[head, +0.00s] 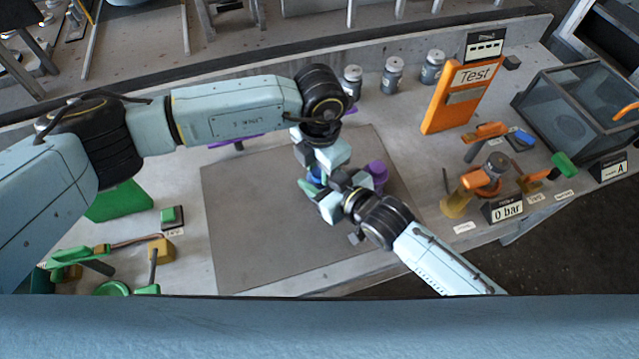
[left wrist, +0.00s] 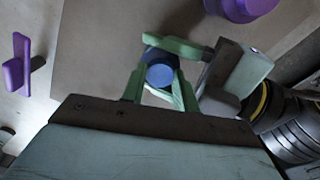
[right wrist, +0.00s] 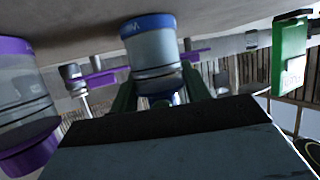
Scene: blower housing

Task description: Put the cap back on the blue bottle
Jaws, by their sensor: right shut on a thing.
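The blue bottle (right wrist: 152,52) is grey with a blue band at its base; it stands upright on the mat, upside down in the right wrist view. My right gripper (head: 338,195) is shut around its body, with a green finger on either side. The blue cap (left wrist: 160,75) is at the top of the bottle, seen from above in the left wrist view. I cannot tell if it is fully seated. My left gripper (left wrist: 162,88) points down from above, its green fingers on both sides of the cap and slightly apart. In the head view the grippers mostly hide the bottle.
A purple bottle (head: 377,172) stands close to my right gripper. The grey mat (head: 250,230) is otherwise bare. A purple handle (head: 237,143) lies at its back edge. Grey jars (head: 392,75), an orange Test board (head: 462,95) and orange valves (head: 485,178) stand beyond.

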